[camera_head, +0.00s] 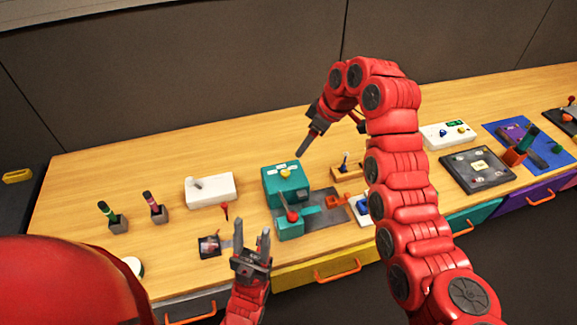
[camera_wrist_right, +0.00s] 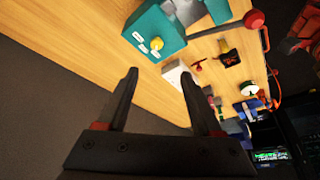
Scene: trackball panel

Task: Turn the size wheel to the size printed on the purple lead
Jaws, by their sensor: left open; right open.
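A teal machine (camera_head: 284,185) on the table has a yellow knob (camera_head: 286,174) on top with small white labels around it, too small to read. The right wrist view also shows this yellow knob (camera_wrist_right: 157,43) beside the white labels. No lead that I can surely call purple shows, and no printed size is readable. My right gripper (camera_head: 304,146) is open and empty, raised behind the teal machine; in its wrist view the fingers (camera_wrist_right: 158,76) point towards the machine without touching it. My left gripper (camera_head: 253,238) is open and empty near the front edge, left of the machine's red-ball lever (camera_head: 292,215).
A white box (camera_head: 210,189) and two upright handles in grey holders (camera_head: 115,222) stand to the left. A small dark block (camera_head: 209,246) lies near my left gripper. A dark panel (camera_head: 478,169) and a blue mat (camera_head: 545,155) lie to the right. The back-left tabletop is clear.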

